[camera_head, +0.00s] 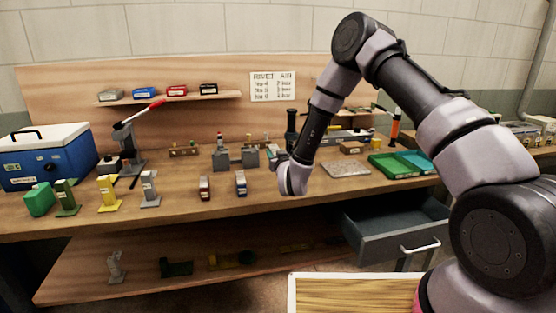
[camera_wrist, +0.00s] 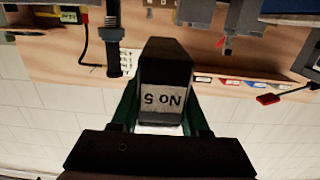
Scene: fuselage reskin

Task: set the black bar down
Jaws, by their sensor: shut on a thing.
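The black bar (camera_wrist: 165,65) fills the middle of the wrist view, with a pale label reading "No 5" that appears upside down. My gripper (camera_wrist: 163,105) is shut on it, with one dark green finger on each side. The wrist view is inverted, and the bar appears raised, with the bench behind it. In the head view my wrist is over the middle of the wooden bench (camera_head: 330,196). The bar and the fingertips cannot be made out clearly there.
Small red (camera_head: 205,188) and blue (camera_head: 241,183) labelled blocks stand left of my wrist. Grey blocks (camera_head: 222,158) stand behind them. A grey plate (camera_head: 345,169) and green tray (camera_head: 392,166) lie to the right. An open drawer (camera_head: 390,245) juts out below the bench.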

